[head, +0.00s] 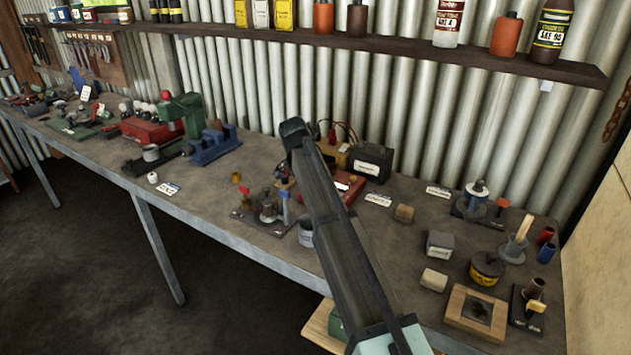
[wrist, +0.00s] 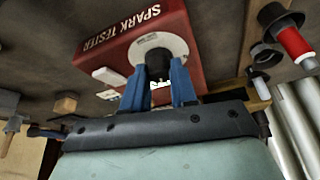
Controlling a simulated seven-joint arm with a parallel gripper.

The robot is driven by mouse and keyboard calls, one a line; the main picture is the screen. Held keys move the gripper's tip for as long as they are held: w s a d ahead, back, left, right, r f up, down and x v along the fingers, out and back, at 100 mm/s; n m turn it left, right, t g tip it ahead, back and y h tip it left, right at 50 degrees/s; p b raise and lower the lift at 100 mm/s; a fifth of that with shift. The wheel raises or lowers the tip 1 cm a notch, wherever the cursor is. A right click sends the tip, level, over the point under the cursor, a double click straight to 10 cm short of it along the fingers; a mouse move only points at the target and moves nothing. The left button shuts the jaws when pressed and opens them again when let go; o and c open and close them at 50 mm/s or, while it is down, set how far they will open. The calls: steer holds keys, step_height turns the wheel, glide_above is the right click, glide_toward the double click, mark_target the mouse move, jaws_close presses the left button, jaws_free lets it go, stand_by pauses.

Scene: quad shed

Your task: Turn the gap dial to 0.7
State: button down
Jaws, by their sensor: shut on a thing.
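The red spark tester (wrist: 105,45) fills the top middle of the wrist view, lettered "SPARK TESTER". On its face is a round pale dial plate (wrist: 172,42) with a black knob (wrist: 157,62), which I take as the gap dial. My gripper (wrist: 159,84) has its blue fingers on either side of the knob and is shut on it. The scale marks and the setting are too small to read. In the head view my arm covers much of the red tester (head: 351,188), and the fingers and dial cannot be made out.
A white tab (wrist: 109,76) sticks out of the tester beside the dial. A black battery (head: 371,163) stands behind it at the wall. A grey cup (head: 306,233) and a small engine part (head: 268,207) stand to its left. Several blocks and pots occupy the bench's right end.

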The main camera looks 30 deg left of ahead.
steer(key=shift+m, duration=0.3)
steer(key=c, duration=0.9)
jaws_free()
steer(key=v, duration=1.4)
steer(key=shift+a, duration=0.1)
steer(key=shift+f, duration=0.1)
